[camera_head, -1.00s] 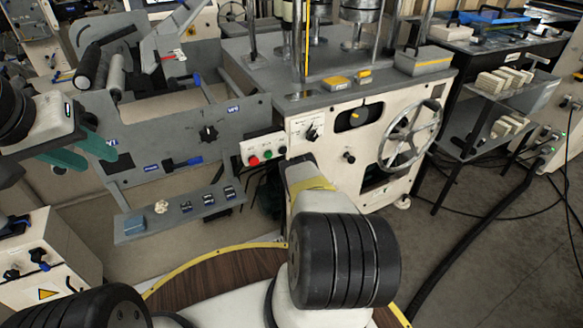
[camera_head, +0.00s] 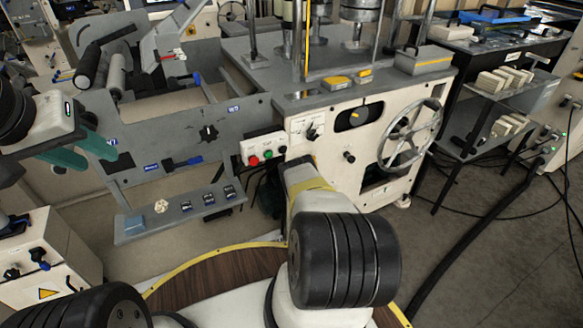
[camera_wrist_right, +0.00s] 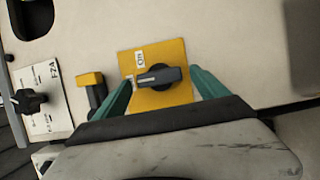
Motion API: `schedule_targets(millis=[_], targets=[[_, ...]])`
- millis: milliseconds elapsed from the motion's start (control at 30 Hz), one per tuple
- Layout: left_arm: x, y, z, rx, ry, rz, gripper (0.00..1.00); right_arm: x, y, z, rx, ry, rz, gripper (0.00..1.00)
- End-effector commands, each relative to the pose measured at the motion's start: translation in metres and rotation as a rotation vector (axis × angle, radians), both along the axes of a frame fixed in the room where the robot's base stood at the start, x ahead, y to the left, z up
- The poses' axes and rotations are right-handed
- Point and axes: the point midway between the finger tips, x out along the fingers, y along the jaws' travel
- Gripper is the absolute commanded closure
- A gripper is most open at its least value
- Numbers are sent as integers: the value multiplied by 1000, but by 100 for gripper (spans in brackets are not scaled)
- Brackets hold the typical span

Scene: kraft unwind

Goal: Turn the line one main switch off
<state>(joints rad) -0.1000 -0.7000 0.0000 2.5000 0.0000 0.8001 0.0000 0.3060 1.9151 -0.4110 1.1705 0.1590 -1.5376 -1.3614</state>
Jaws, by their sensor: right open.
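A dark rotary switch (camera_wrist_right: 158,76) sits on a yellow plate (camera_wrist_right: 178,97) on a cream machine panel in the right wrist view. Its handle lies roughly crosswise, with a small label reading like "ON" above it. My right gripper (camera_wrist_right: 161,77) is open, with one teal finger on each side of the switch. I cannot tell whether either finger touches it. In the head view the right gripper and this switch are hidden. My left gripper (camera_head: 101,161) is open and empty at the left of the head view.
A yellow block (camera_wrist_right: 90,80) and a black knob (camera_wrist_right: 28,101) are left of the switch. In the head view, a cream machine has a handwheel (camera_head: 409,136) and a button box (camera_head: 264,149). A cart with blocks (camera_head: 500,90) stands right. Dark cables cross the right floor.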

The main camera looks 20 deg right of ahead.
Motion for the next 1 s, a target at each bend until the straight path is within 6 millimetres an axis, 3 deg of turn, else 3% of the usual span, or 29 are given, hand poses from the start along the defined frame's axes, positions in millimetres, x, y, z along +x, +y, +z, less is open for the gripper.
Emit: schedule_targets(millis=[167, 600, 1000], targets=[[0, 0, 0, 0, 0, 0, 64, -8, 3, -1, 1, 2, 0, 16], [0, 0, 0, 0, 0, 0, 64, -69, 23, -1, 0, 1, 0, 16], [0, 0, 0, 0, 0, 0, 64, -74, 24, -1, 0, 0, 0, 16]])
